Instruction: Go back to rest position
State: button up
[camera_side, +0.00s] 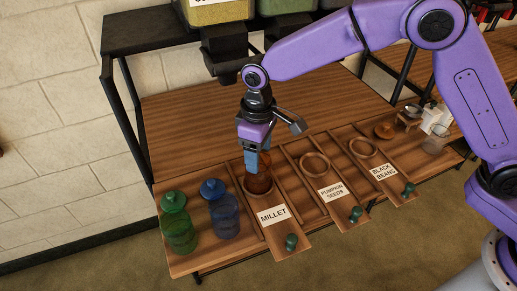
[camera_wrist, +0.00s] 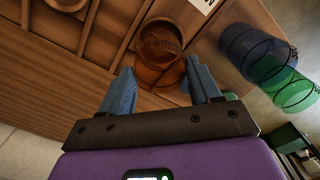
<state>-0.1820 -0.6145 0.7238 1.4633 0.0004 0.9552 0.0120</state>
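My gripper (camera_side: 256,165) points down just above and around the top of an amber-brown glass jar (camera_side: 259,183). The jar stands in the round holder on the board labelled MILLET (camera_side: 272,215). In the wrist view, the two blue-grey fingers of my gripper (camera_wrist: 161,66) are spread apart. The amber jar (camera_wrist: 158,45) shows between and beyond their tips, with a small gap visible on each side. The fingers hide part of the jar in the side view.
A green jar (camera_side: 178,226) and a blue jar (camera_side: 222,212) stand left of the MILLET board. Boards labelled PUMPKIN SEEDS (camera_side: 331,191) and BLACK BEANS (camera_side: 383,173) have empty rings. A clear glass (camera_side: 435,140) stands at right. A dark dispenser outlet (camera_side: 229,52) hangs behind my gripper.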

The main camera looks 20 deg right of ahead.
jog(key=o, duration=0.4)
jog(key=shift+o, duration=0.2)
jog(key=shift+r, duration=0.1)
notch_tip(320, 180, up, 7)
dwell(0.6)
dwell(0.4)
